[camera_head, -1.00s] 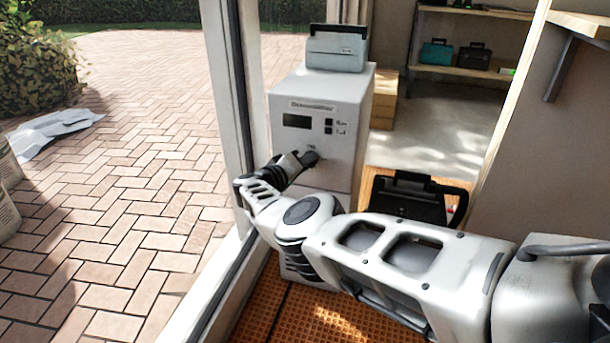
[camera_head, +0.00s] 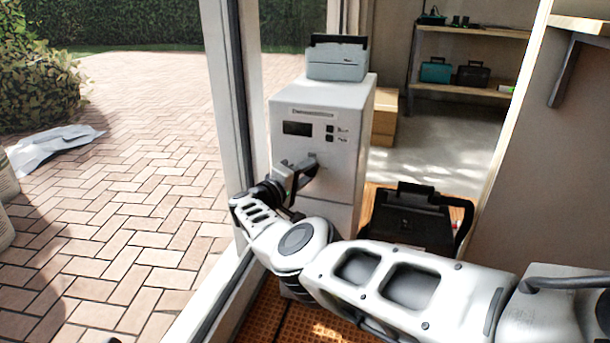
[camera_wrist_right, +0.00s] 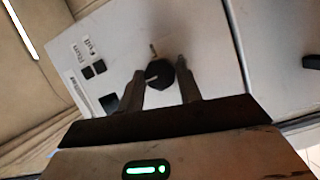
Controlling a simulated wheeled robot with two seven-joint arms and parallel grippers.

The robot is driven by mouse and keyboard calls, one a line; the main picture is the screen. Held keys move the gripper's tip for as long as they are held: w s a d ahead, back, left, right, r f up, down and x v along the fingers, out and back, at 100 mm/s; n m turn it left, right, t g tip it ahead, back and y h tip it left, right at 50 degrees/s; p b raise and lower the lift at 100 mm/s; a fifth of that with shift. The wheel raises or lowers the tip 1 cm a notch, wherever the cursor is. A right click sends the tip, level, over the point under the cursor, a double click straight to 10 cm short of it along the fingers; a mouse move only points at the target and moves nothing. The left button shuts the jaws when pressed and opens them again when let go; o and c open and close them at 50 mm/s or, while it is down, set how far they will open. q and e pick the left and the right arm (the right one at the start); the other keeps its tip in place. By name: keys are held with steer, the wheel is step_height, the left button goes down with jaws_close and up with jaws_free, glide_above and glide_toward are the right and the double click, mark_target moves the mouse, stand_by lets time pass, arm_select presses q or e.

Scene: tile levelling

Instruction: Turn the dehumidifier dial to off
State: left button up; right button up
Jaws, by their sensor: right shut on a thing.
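The dehumidifier (camera_head: 345,140) is a white box with a dark display, small buttons and a label on its front. Its round dark dial (camera_wrist_right: 160,74) shows in the right wrist view, with a pale mark on its left part. A small tan mark is on the panel near the dial's upper edge. In the head view the dial is mostly hidden by my gripper. My right gripper (camera_head: 306,168) is at the front panel. In the right wrist view its two fingers (camera_wrist_right: 160,88) are on either side of the dial, shut on it.
A grey case (camera_head: 337,62) stands on top of the dehumidifier. A door frame (camera_head: 228,100) stands close on the left, with brick paving beyond. Shelves (camera_head: 470,90) are at the back.

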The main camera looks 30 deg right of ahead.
steer(key=shift+w+r, duration=0.1)
steer(key=o, duration=1)
arm_select(q)
steer(key=f+p, duration=0.1)
steer(key=f+g+y+p, duration=0.1)
steer(key=p, duration=0.1)
steer(key=s+f+g+p, duration=0.1)
steer(key=p, duration=0.1)
steer(key=shift+s+a+y, duration=0.1)
steer(key=shift+a+y, duration=0.15)
steer(key=shift+y, duration=0.15)
arm_select(e)
steer(key=v, duration=1.6)
